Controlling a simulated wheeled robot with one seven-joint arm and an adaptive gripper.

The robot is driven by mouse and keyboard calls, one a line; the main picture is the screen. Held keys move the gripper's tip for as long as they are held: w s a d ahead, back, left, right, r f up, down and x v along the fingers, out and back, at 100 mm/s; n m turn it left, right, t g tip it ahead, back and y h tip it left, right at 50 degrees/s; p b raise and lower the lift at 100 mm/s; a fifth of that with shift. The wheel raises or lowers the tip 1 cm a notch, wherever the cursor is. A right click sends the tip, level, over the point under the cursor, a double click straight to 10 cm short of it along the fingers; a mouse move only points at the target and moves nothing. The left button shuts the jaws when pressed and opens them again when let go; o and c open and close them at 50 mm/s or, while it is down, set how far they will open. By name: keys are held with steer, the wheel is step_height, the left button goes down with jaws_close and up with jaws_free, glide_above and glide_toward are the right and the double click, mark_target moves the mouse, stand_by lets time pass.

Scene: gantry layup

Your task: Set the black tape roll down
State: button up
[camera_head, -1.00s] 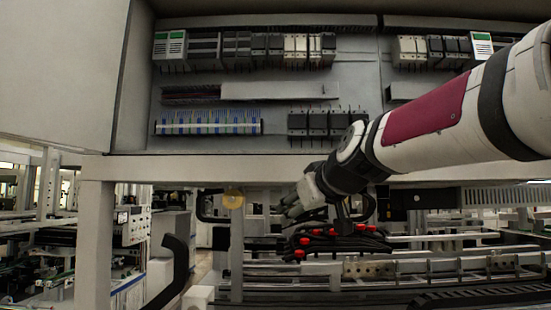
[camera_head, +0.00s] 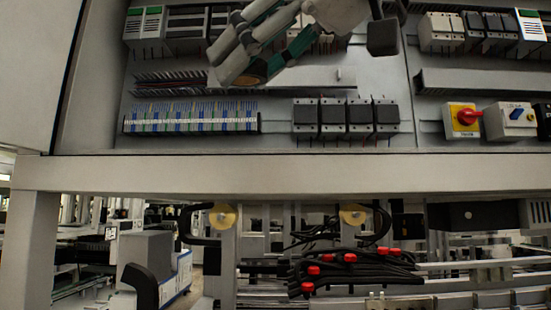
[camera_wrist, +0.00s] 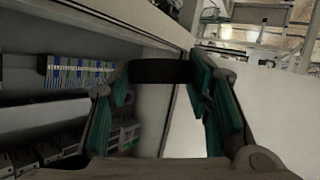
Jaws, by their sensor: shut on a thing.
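The black tape roll (camera_wrist: 160,72) shows in the wrist view as a dark band between my two teal-padded fingers. My gripper (camera_wrist: 158,82) is shut on it and holds it edge-on. In the head view my gripper (camera_head: 243,62) is at the top, in front of the cabinet's upper rows, with its fingers pointing left and down.
A pale horizontal beam (camera_head: 270,172) crosses below the gripper. The cabinet holds blue-white terminal blocks (camera_head: 190,118), dark modules (camera_head: 346,118) and a red rotary switch (camera_head: 466,117). Black cables with red ends (camera_head: 350,268) lie below the beam.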

steer(key=shift+w, duration=0.1)
steer(key=p, duration=0.3)
glide_above(286, 154)
steer(key=f, duration=0.1)
steer(key=shift+w+f+p, duration=0.2)
steer(key=shift+f+p, duration=0.3)
steer(key=shift+f, duration=0.65)
steer(key=shift+w+f, duration=0.1)
steer(key=shift+f, duration=0.6)
steer(key=shift+f, duration=0.15)
steer(key=o, duration=1.1)
